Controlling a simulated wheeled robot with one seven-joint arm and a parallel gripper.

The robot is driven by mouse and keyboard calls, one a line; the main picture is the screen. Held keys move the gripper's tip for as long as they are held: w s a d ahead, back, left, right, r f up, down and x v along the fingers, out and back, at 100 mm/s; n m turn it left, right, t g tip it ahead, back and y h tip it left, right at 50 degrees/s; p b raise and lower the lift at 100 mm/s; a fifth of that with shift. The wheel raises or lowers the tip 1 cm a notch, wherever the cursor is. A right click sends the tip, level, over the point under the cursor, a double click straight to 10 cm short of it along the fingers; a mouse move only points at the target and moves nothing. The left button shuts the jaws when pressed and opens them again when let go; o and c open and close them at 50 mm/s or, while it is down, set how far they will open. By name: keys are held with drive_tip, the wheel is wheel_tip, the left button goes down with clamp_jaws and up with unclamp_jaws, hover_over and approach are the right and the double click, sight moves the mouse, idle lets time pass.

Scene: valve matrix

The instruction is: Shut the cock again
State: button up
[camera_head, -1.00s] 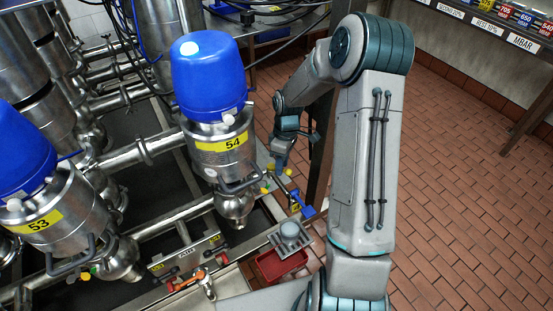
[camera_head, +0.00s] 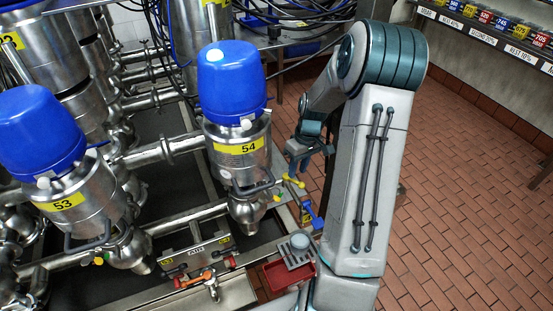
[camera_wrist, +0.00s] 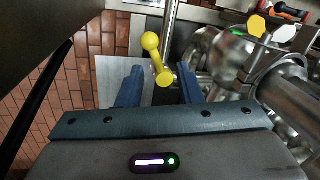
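A cock with a yellow, ball-ended handle (camera_head: 293,181) is beside the valve marked 54, at the right edge of the pipework. In the wrist view the yellow handle (camera_wrist: 157,60) lies slantwise between and just beyond my fingertips. My gripper (camera_head: 302,160) is above the handle in the head view. Its two blue fingers (camera_wrist: 160,80) are spread apart with a gap around the handle's near ball. I see no grip on it. The cock's body below the handle is mostly hidden.
Steel valves with blue caps, 54 (camera_head: 232,80) and 53 (camera_head: 40,135), stand left of my arm. A blue handle (camera_head: 312,217), a red tray (camera_head: 285,275) and an orange-handled cock (camera_head: 195,279) are lower down. Red-brown tiled floor (camera_head: 470,190) is open on the right.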

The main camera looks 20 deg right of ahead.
wheel_tip(320, 180, up, 10)
drive_tip(key=d, duration=0.2)
drive_tip(key=s+a+r+m+t+h+p, duration=0.1)
drive_tip(key=s+a+r+p, duration=0.15)
drive_tip(key=r, duration=0.25)
drive_tip(key=s+a+r+h+p, duration=0.1)
drive_tip(key=s+a+r+h, duration=0.1)
drive_tip(key=s+a+r, duration=0.25)
drive_tip(key=s+a+r+m+t+b, duration=0.1)
drive_tip(key=s+a, duration=0.5)
drive_tip(key=a, duration=0.1)
drive_tip(key=shift+s+r+m+t, duration=0.2)
drive_tip(key=shift+s+m+t, duration=0.1)
drive_tip(key=shift+s, duration=0.1)
